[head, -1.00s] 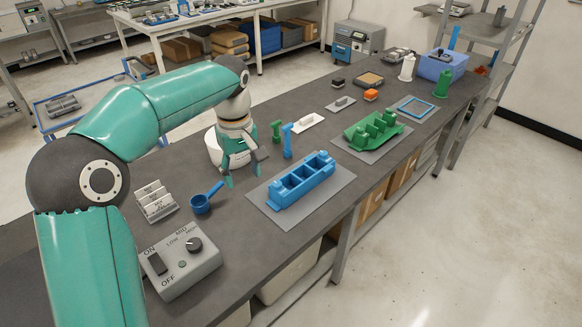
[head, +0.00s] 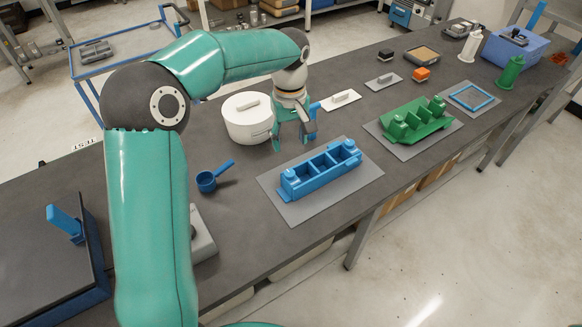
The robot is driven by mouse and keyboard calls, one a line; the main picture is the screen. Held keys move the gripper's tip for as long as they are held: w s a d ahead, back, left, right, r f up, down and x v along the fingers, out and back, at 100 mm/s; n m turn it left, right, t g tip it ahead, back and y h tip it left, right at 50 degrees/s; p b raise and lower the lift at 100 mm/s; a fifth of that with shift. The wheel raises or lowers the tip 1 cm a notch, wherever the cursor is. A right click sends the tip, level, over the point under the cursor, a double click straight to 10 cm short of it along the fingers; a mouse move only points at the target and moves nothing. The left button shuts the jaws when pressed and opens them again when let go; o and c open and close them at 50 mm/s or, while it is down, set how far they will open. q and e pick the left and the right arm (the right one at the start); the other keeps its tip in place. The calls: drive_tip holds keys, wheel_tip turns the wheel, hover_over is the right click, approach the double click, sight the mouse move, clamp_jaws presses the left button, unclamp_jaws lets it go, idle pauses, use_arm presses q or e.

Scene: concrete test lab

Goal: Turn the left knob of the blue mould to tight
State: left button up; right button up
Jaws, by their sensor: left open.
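The blue mould (head: 320,176) is an open-topped block with several compartments, sitting on a grey mat (head: 302,215) near the table's front edge. Its left knob (head: 289,176) is a small blue piece at the left end; its exact angle is too small to tell. Another blue knob (head: 348,146) stands at the right end. My left gripper (head: 294,144) is open and empty, pointing down just behind the left half of the mould, its fingers apart from the left knob. My right gripper is not in view.
A blue scoop (head: 207,183) lies left of the mould. The green mould (head: 416,122) on its own mat is to the right. A blue piece stands partly hidden behind my gripper.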

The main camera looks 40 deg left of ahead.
sight(289, 173)
use_arm(q)
wheel_tip(289, 173, down, 12)
drive_tip(key=shift+s+r+p, duration=0.1)
drive_tip(key=shift+r+p, duration=0.15)
drive_tip(key=shift+p, duration=0.55)
drive_tip(key=shift+c, duration=0.2)
clamp_jaws()
drive_tip(key=shift+d, duration=0.2)
drive_tip(key=shift+a, duration=0.25)
